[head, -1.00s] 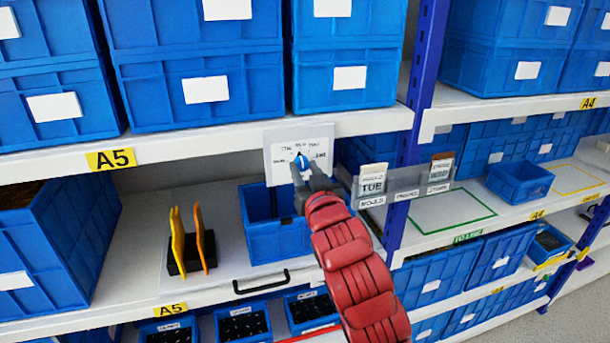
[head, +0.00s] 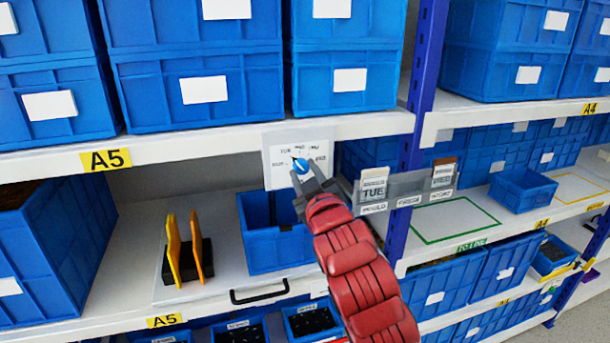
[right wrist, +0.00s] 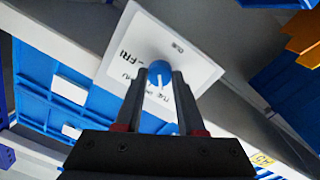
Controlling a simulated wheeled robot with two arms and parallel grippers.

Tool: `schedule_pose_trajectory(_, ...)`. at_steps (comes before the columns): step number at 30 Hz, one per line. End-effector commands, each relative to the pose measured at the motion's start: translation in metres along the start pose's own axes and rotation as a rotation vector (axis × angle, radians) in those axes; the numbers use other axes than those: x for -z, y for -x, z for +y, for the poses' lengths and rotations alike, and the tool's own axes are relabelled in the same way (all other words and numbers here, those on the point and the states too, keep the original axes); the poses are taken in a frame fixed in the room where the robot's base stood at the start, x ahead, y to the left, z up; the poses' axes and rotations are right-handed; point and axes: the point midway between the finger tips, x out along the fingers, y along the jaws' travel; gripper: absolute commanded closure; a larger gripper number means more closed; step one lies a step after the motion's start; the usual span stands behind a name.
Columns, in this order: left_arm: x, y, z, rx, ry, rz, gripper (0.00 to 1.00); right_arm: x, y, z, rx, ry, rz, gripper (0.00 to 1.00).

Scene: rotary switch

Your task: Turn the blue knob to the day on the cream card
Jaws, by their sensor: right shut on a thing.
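The blue knob (head: 300,166) sits on a white dial plate (head: 322,150) with day labels, fixed to the shelf edge. Its white mark appears to point up and left in the head view; the small labels there are hard to read. My right gripper (head: 308,184) reaches up from below, its fingers shut on the sides of the knob. The right wrist view shows the knob (right wrist: 160,74) between the fingertips, with "FRI" readable on the plate. The cream card (head: 373,188) reads "TUE" and stands in a grey holder to the right. My left gripper is not in view.
A brown-topped card (head: 443,173) stands at the right end of the grey holder (head: 408,185). A blue upright (head: 420,100) rises behind the holder. Below the plate are an open blue bin (head: 272,245) and a black rack with orange-yellow pieces (head: 186,262).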

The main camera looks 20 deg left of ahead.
Motion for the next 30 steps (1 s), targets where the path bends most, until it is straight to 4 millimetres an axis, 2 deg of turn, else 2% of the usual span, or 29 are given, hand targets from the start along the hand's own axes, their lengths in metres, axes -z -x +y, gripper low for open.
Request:
schedule_pose_trajectory(11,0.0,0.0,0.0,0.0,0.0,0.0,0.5,0.0003,0.0,0.0003,-0.001,0.006,0.001,1.0)
schedule_pose_trajectory(12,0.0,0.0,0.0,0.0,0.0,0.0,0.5,0.0004,0.0,0.0003,-0.001,0.006,0.001,0.6)
schedule_pose_trajectory(17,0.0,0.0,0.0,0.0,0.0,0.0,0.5,0.0002,0.0,0.0002,0.0,0.006,0.001,0.32)
schedule_pose_trajectory(26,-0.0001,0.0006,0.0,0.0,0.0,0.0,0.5,0.0,0.0006,0.0,0.0,0.005,0.001,0.32)
schedule_pose_trajectory(30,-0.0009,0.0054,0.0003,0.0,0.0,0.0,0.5,-0.0002,0.0087,-0.0005,-0.001,0.005,0.005,0.32)
